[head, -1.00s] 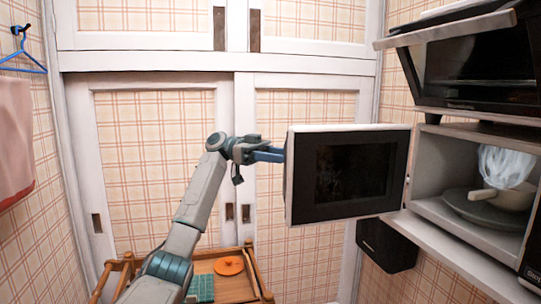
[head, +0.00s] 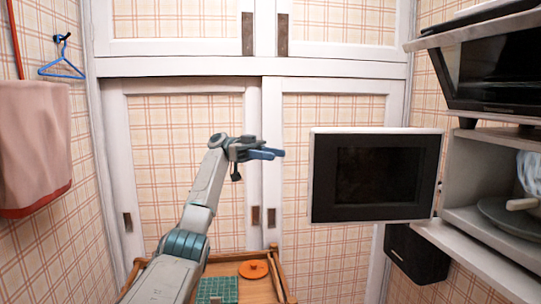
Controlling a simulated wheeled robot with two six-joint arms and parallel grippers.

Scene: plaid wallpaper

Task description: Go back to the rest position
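My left gripper (head: 272,154) is raised in front of the sliding doors, its blue fingers pointing right. A clear gap lies between its tips and the left edge of the open microwave door (head: 322,176). The fingers overlap from this side, so I cannot tell if they are open or shut; nothing shows in them. My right gripper is out of view. The microwave (head: 470,160) stands open at the right, with a plate (head: 508,217) and part of a covered bowl (head: 522,203) inside.
A wooden cart (head: 258,291) with an orange lid (head: 253,269) and a green checked item (head: 217,288) stands below my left arm. A pink cloth (head: 33,140) and a blue hanger (head: 61,69) hang at the left. A toaster oven (head: 495,70) sits above the microwave.

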